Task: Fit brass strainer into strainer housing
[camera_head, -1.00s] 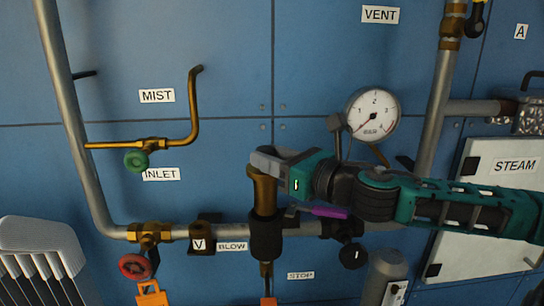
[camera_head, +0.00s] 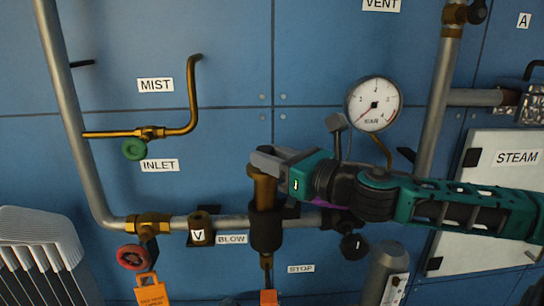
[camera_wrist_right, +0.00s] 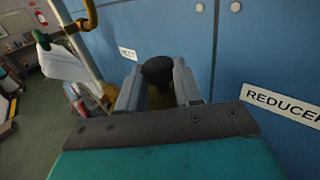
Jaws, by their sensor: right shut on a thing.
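The brass strainer (camera_head: 264,192) is an upright brass cylinder in the head view, with its top between the fingers of my right gripper (camera_head: 264,162). The gripper is shut on it. The strainer stands right above the dark strainer housing (camera_head: 266,232) on the horizontal pipe, in line with it. Its lower end meets the housing's top; how deep it sits inside is hidden. In the right wrist view the fingers of the right gripper (camera_wrist_right: 158,88) flank a dark round part and some brass. My left gripper is not in view.
A pressure gauge (camera_head: 374,104) is on the wall above my right arm. The grey pipe (camera_head: 338,220) runs on both sides of the housing. A capped brass fitting marked V (camera_head: 200,228) and a red-wheeled valve (camera_head: 132,257) are to its left. A grey cylinder (camera_head: 386,270) stands lower right.

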